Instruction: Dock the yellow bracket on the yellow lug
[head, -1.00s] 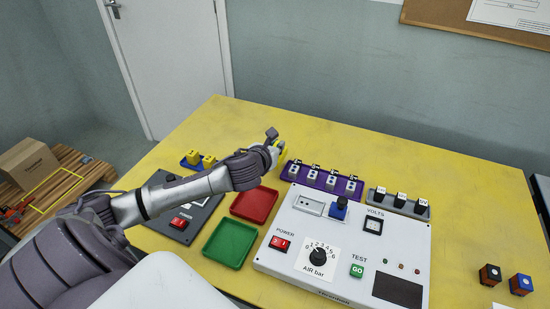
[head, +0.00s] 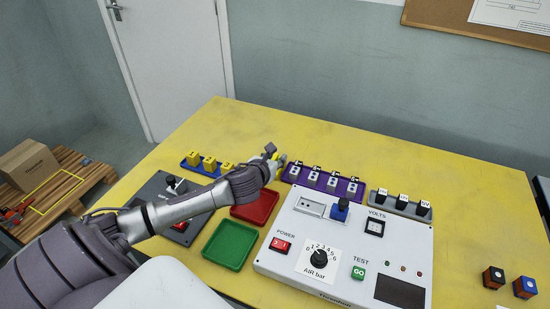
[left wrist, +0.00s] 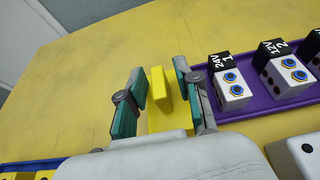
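My left gripper (head: 276,156) is at the far side of the table, just left of the purple rack. In the left wrist view its two teal-padded fingers (left wrist: 160,92) stand on either side of a yellow piece with an upright tab, which I take for the yellow bracket (left wrist: 160,88). Yellow numbered blocks (head: 208,162) stand on a blue rack to the left of the gripper. I cannot make out a separate yellow lug. My right gripper is not in view.
The purple rack (left wrist: 262,112) with several white modules is close right of the gripper. A red tray (head: 254,207), a green tray (head: 230,245) and a white control panel (head: 300,235) lie nearer. The yellow table behind the gripper is clear.

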